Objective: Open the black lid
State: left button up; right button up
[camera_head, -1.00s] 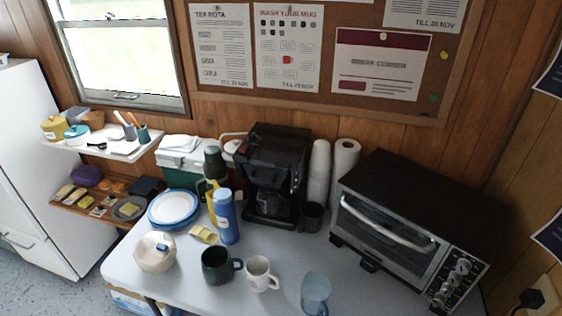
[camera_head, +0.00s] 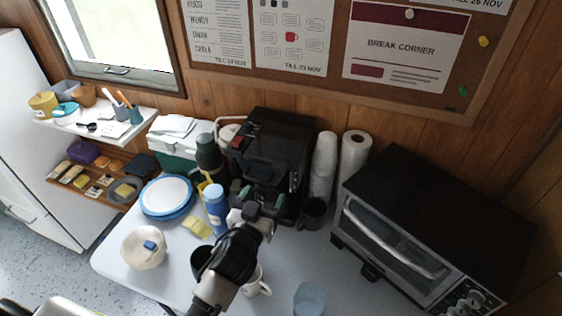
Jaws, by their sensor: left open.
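The black coffee maker (camera_head: 297,160) stands at the back of the white table. Its black lid (camera_head: 285,125) is on top and looks shut, though dark on dark makes its edges hard to tell. My left gripper (camera_head: 262,203) is open and empty. It is in front of the coffee maker's lower part in the picture, below the lid and apart from it. My arm hides part of the dark green mug (camera_head: 201,260) and the white mug (camera_head: 258,284). My right gripper is not in view.
A blue bottle (camera_head: 216,210) and a green flask (camera_head: 208,155) stand left of the coffee maker. A dark cup (camera_head: 312,213), stacked white cups (camera_head: 323,165), a paper roll (camera_head: 354,150) and a toaster oven (camera_head: 430,225) are to its right. Plates (camera_head: 167,197) lie left.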

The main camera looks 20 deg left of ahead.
aim_at(278, 169)
pick_arm(q)
jog(key=w+p, duration=0.1)
jog(key=w, duration=0.3)
jog(key=w+p, duration=0.1)
jog(key=w, duration=0.4)
jog(key=shift+d+r, duration=0.15)
jog(key=shift+w, duration=0.15)
jog(key=shift+c, duration=1.6)
jog(key=c, duration=0.7)
jog(key=shift+c, duration=1.2)
jog(key=shift+r, duration=0.1)
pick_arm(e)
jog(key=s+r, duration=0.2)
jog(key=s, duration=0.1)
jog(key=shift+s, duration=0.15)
